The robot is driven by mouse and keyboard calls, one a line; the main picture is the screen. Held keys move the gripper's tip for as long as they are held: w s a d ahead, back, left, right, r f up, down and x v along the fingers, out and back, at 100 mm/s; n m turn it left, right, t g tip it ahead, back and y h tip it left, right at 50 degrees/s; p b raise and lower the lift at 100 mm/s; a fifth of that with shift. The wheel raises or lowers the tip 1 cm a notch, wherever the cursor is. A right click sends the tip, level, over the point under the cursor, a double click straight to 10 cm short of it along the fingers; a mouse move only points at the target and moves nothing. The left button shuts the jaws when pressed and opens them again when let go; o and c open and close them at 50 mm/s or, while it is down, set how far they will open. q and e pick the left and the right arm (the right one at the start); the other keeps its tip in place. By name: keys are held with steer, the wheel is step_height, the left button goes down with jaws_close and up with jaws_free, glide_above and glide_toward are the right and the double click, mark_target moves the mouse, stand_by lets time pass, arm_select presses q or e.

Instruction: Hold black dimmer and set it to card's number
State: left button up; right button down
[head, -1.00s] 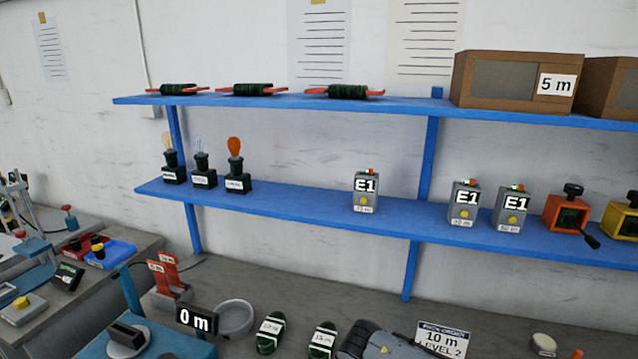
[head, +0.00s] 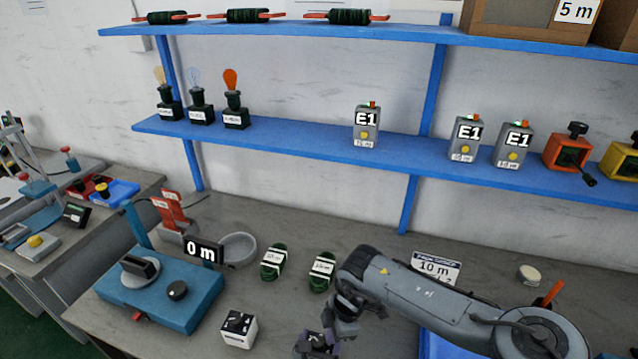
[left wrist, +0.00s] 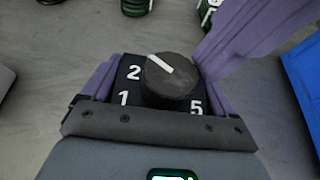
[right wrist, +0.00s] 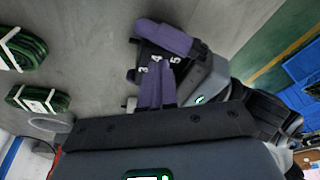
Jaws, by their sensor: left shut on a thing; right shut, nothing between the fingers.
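In the left wrist view my left gripper (left wrist: 155,88) is shut on the black dimmer (left wrist: 130,88), a finger on either side. Its round black knob (left wrist: 172,88) has a white pointer line aimed up-left, clockwise of the visible 2; 1 and 5 also show. In the right wrist view my right gripper (right wrist: 156,84) is shut and empty, its fingertips close to the dimmer face with 3, 4 and 5; contact is unclear. The order card (head: 436,268) stands on the bench and reads 10 m; its lower line is mostly hidden by my arm.
Green coils (head: 273,262), a grey dish (head: 238,249) and a small white-and-black box (head: 239,329) are near. Blue shelves (head: 300,160) hold bulbs and E1 boxes. A blue tray (head: 440,345) lies right.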

arm_select(q)
steer(key=shift+d, duration=0.15)
arm_select(e)
steer(key=shift+a, duration=0.15)
steer(key=shift+d+r, duration=0.1)
steer(key=shift+d, duration=0.3)
steer(key=shift+r, duration=2.95)
arm_select(q)
steer(key=o, duration=0.9)
steer(key=shift+c, duration=0.2)
